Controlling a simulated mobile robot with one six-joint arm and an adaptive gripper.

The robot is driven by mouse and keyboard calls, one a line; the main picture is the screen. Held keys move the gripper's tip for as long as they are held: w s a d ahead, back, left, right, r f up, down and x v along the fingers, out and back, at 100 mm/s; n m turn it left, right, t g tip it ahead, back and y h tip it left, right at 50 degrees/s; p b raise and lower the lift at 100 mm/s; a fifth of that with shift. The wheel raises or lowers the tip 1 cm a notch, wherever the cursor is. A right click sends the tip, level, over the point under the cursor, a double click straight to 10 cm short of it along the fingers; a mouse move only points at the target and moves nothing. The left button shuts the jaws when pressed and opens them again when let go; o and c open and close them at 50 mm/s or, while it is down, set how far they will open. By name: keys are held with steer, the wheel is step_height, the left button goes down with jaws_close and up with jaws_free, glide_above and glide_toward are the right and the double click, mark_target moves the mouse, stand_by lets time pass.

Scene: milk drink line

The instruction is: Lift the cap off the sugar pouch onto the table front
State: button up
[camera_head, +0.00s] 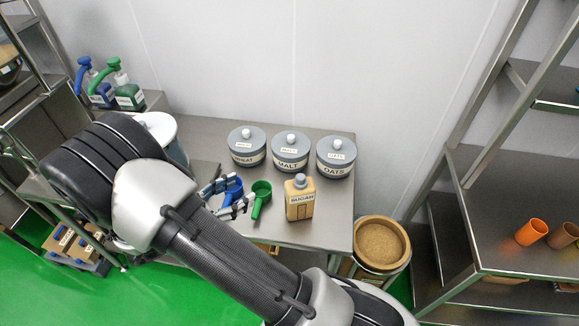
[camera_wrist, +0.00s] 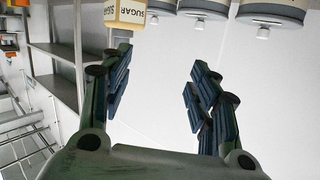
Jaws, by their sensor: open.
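The sugar pouch (camera_head: 299,206) is a tan, upright, box-like pack labelled SUGAR, standing on the right part of the steel table (camera_head: 335,225). Its grey cap (camera_head: 300,181) sits on top. My gripper (camera_head: 226,197) is open and empty, left of the pouch and apart from it. In the wrist view the scene is upside down: the pouch (camera_wrist: 126,12) is cut off at the top edge, its cap (camera_wrist: 122,34) close to the left finger of my open gripper (camera_wrist: 161,62). The table front beside the pouch is bare.
Grey jars labelled WHEAT (camera_head: 247,150), MALT (camera_head: 290,155) and OATS (camera_head: 336,161) stand behind the pouch. A green scoop (camera_head: 261,194) and a blue scoop (camera_head: 233,188) lie left of it. A round bin (camera_head: 381,243) stands right of the table.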

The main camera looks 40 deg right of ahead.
mark_target(297, 179)
steer(key=s+d+g, duration=0.1)
steer(key=s+d, duration=0.1)
steer(key=d, duration=0.1)
steer(key=s+d+h+b, duration=0.1)
steer(key=d, duration=0.3)
steer(key=s+d+g, duration=0.1)
steer(key=s+d, duration=0.1)
steer(key=d, duration=0.2)
steer(key=shift+s+d+f+m+g+h+b, duration=0.15)
steer(key=shift+s+f+m+g+h+b, duration=0.15)
steer(key=shift+f+m+h, duration=0.1)
steer(key=d, duration=0.2)
steer(key=d+b, duration=0.1)
steer(key=d, duration=0.2)
steer(key=shift+s+d+f, duration=0.25)
steer(key=shift+d, duration=0.1)
steer(key=shift+c, duration=0.2)
steer(key=c, duration=0.8)
